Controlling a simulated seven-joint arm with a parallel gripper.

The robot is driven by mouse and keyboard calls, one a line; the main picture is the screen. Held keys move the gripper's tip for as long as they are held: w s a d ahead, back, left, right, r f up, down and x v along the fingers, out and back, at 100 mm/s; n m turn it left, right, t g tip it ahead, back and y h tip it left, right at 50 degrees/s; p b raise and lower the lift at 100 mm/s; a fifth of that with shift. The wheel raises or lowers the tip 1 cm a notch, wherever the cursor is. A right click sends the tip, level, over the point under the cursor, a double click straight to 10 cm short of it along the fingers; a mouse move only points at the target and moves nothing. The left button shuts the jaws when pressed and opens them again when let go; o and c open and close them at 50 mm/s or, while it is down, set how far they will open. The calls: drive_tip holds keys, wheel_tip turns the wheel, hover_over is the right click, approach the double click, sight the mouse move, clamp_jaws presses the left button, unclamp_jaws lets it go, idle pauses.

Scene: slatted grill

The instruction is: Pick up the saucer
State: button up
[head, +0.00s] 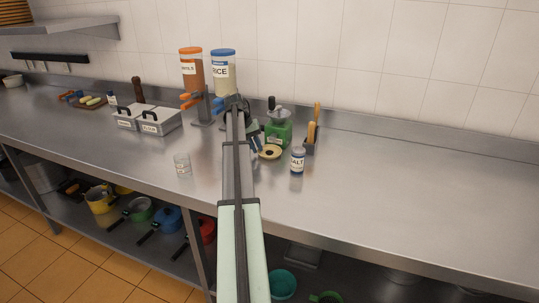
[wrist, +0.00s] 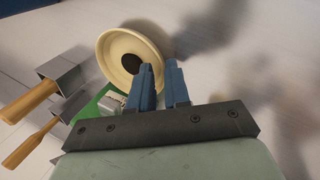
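The saucer (head: 270,152) is a small round cream dish with a dark centre. It appears to lie on the steel counter in front of the green kitchen scale. In the wrist view the saucer (wrist: 112,67) shows at the top, left of centre. My gripper (wrist: 159,64) is at the saucer's near right edge. Its two blue fingers stand apart with a narrow gap. The left finger overlaps the saucer and the right finger is just outside the rim. In the head view my gripper (head: 256,145) is beside the saucer's left side, partly hidden by my arm.
A salt jar (head: 297,161) stands right of the saucer. The green scale (head: 279,131) and a utensil holder (head: 311,143) are behind it. Dispensers (head: 223,75) rise behind my arm. A glass (head: 182,163) stands to the left. The counter's right side is clear.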

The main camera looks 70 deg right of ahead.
drive_tip(key=shift+s+f, duration=0.2)
drive_tip(key=shift+f, duration=0.4)
clamp_jaws()
drive_tip(key=shift+r, duration=0.1)
